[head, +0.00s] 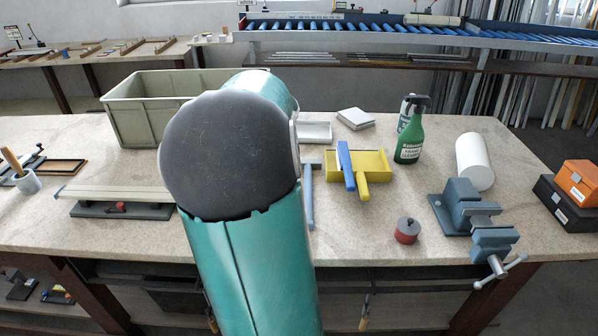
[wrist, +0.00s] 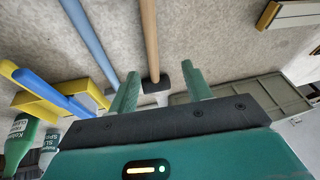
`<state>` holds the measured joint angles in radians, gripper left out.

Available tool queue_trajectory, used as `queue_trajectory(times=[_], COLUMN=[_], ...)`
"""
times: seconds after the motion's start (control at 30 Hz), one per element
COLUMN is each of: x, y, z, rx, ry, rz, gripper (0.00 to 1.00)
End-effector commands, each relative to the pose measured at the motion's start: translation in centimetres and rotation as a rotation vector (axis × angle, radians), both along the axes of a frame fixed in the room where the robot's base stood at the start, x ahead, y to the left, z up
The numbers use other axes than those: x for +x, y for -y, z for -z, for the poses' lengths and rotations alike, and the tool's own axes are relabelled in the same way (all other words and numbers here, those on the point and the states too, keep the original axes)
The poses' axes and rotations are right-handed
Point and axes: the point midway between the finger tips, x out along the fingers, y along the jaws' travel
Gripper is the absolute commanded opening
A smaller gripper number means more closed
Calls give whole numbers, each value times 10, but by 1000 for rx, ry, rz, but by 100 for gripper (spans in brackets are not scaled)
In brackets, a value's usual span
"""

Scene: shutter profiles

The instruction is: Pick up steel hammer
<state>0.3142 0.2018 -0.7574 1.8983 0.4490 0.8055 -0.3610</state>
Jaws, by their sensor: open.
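The steel hammer lies on the workbench in the wrist view, with a long wooden handle (wrist: 149,38) running up out of the frame. Its dark and grey head (wrist: 153,87) is at the lower end, partly hidden by my gripper's body. My gripper (wrist: 160,70) is open, its two teal fingers apart. In the picture the hammer's head end shows between the fingers, closer to the left one. I see no contact, and the height gap cannot be told. In the head view my arm hides the hammer and the gripper.
A blue bar (wrist: 86,45) lies left of the hammer; it also shows in the head view (head: 309,195). Nearby are a yellow tray (head: 375,163) with a blue-handled tool, a green spray bottle (head: 409,142), a vise (head: 468,205) and a grey-green crate (head: 135,115). The bench front is mostly clear.

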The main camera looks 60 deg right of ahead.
Motion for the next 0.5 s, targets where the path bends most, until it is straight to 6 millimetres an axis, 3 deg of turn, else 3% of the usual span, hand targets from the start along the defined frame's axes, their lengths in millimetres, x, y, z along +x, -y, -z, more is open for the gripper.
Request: queue_trajectory(times=[0.03, 0.1, 0.2, 0.37, 0.5], x=[-16, -36, -57, -71, -68], y=[30, 62, 93, 113, 119], z=[7, 11, 13, 17, 36], rx=[-23, -54, -92, -117, -115], ry=[-28, -54, -85, -105, -108], rz=[54, 109, 161, 191, 192], gripper=[49, 49, 49, 49, 49])
